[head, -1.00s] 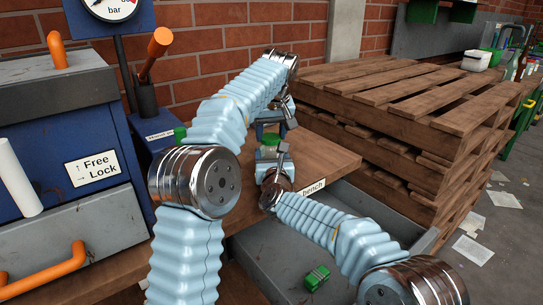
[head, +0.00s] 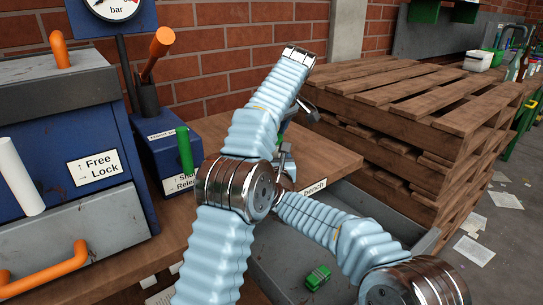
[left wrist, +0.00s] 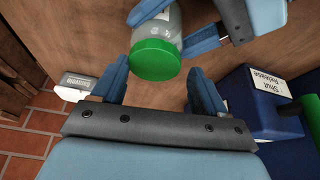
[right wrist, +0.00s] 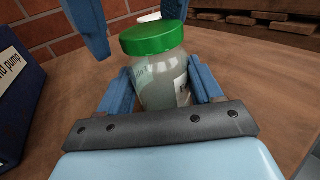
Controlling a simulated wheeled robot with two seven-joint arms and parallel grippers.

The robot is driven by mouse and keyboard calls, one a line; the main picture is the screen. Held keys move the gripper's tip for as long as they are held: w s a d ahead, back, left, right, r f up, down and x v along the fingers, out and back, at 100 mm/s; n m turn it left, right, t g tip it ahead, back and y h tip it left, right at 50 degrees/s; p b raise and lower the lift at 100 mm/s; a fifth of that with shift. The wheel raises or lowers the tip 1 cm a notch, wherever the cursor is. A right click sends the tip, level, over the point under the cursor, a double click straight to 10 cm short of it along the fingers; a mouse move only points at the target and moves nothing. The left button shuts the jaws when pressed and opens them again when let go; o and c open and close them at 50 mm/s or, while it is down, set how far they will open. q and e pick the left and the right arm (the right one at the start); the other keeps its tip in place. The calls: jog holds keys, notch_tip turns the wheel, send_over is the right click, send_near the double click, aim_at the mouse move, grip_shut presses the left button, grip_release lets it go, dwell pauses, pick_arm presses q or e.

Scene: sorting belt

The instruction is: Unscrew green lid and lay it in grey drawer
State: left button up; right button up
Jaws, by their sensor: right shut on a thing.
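A glass jar (right wrist: 162,82) stands upright with its green lid (right wrist: 160,38) on top; the lid also shows in the left wrist view (left wrist: 153,60). My right gripper (right wrist: 165,88) is shut on the jar body below the lid. My left gripper (left wrist: 160,88) is open, its fingers apart on either side of the lid and not visibly touching it. In the head view my left arm hides most of the jar and both gripper tips. The grey drawer (head: 262,258) is open below the bench front.
A green toy car (head: 318,278) lies in the drawer. A blue pump box with a green lever (head: 185,150) stands left of the jar. A blue cabinet (head: 80,150) is farther left. Stacked pallets (head: 390,110) stand right of the bench (head: 335,158).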

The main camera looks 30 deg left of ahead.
pick_arm(q)
jog(key=o, duration=0.3)
jog(key=m+t, duration=0.1)
jog(key=m, duration=0.2)
jog(key=shift+h, duration=0.3)
jog(key=m, duration=0.2)
jog(key=m+t+h, duration=0.1)
jog(key=m, duration=0.1)
jog(key=shift+a+m+t, duration=0.1)
jog(key=shift+m+t, duration=0.2)
jog(key=m+h, duration=0.1)
jog(key=m, duration=0.1)
jog(key=m+h, duration=0.1)
jog(key=m, duration=0.2)
jog(key=shift+m+t, duration=0.3)
jog(key=shift+t, duration=0.1)
jog(key=m+h, duration=0.1)
jog(key=m, duration=0.1)
jog(key=shift+m, duration=0.4)
jog(key=shift+o, duration=0.4)
